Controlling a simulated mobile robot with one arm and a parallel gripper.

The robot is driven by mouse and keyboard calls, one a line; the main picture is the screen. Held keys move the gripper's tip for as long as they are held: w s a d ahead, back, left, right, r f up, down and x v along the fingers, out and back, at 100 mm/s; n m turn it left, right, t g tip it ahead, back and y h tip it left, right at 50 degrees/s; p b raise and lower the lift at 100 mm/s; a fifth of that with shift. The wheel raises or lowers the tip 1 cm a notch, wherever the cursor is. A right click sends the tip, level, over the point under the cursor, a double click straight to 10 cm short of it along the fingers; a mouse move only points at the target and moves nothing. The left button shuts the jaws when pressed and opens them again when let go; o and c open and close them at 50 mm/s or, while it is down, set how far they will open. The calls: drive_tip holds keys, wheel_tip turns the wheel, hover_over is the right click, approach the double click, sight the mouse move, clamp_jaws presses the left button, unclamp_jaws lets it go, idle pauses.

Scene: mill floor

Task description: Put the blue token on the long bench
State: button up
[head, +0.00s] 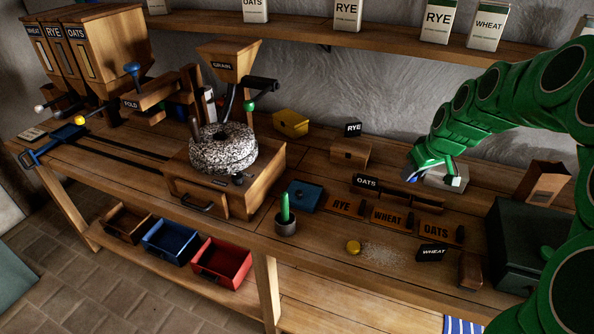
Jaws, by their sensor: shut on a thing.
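I cannot tell whether the token touches the bench top. A pale grey block-like part beside the gripper is partly covered.
A grain mill (223,150) stands mid-bench. A dark box (515,245) is at right.

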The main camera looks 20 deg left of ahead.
drive_tip(key=s+a+f, duration=0.1)
drive_tip(key=a+f, duration=0.1)
drive_tip(key=a, duration=1)
drive_tip(key=s+a+f, duration=0.1)
drive_tip(key=a, duration=1)
approach(315, 174)
drive_tip(key=shift+w+a+f, duration=0.4)
drive_tip(key=shift+a+f, duration=0.15)
drive_tip(key=shift+f, duration=0.05)
drive_tip(key=shift+w+a+f, duration=0.25)
drive_tip(key=shift+w+f, duration=0.25)
drive_tip(key=shift+f, duration=1.7)
drive_tip(key=o, duration=1.1)
drive_tip(key=shift+f, duration=0.1)
